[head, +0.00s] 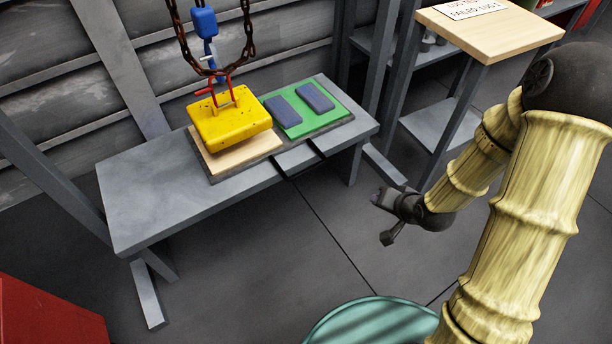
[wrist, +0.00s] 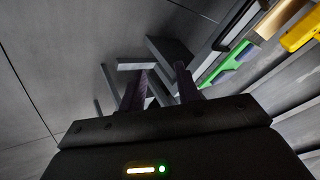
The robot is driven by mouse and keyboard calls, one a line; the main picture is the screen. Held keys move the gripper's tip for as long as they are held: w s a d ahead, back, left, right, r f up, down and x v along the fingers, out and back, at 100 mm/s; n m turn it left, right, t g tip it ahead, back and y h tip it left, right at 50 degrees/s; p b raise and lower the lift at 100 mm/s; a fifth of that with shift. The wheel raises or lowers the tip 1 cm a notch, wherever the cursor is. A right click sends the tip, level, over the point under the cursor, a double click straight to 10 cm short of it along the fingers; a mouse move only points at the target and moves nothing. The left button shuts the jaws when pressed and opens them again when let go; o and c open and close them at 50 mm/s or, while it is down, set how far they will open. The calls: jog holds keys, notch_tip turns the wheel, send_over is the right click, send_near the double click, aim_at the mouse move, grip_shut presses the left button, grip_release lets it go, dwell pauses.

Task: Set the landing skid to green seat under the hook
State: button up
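The landing skid appears to be the dark grey board (head: 318,127) on the grey bench. It carries a pale wooden seat (head: 262,144) on the left and a green seat (head: 292,130) with two blue-grey pads on the right. The hook (head: 222,72) hangs on rusty chains above the wooden seat, with a yellow block (head: 228,125) below it on a red shackle. I cannot tell whether the block touches the wood. The green seat also shows in the wrist view (wrist: 230,64). My gripper (head: 384,216) is open and empty, in front of the bench and right of the skid.
A dark bracket, perhaps a handle (head: 299,163), juts from the bench's front edge. A wooden-topped stand (head: 495,28) with a sign is at the back right. A red box (head: 45,315) and a teal round object (head: 370,322) are in front. The bench's left half (head: 140,195) is bare.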

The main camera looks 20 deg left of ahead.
jog(key=a+f+m+t+y+b, duration=0.2)
jog(key=a+m+y, duration=0.1)
jog(key=a, duration=0.2)
jog(key=s+a+f+m+t+y+b, duration=0.1)
jog(key=a+f+m+t+y, duration=0.1)
jog(key=a+f+m+y, duration=0.1)
jog(key=a+m+y, duration=0.1)
jog(key=a, duration=0.1)
jog(key=shift+a+b, duration=0.35)
jog(key=shift+a, duration=0.05)
jog(key=shift+a+f+b, duration=0.1)
jog(key=shift+b, duration=0.2)
jog(key=b, duration=1.2)
send_near(306, 170)
jog(key=x, duration=0.6)
jog(key=f+x, duration=0.1)
jog(key=x, duration=0.2)
jog(key=shift+w+a, duration=0.4)
jog(key=shift+c, duration=0.4)
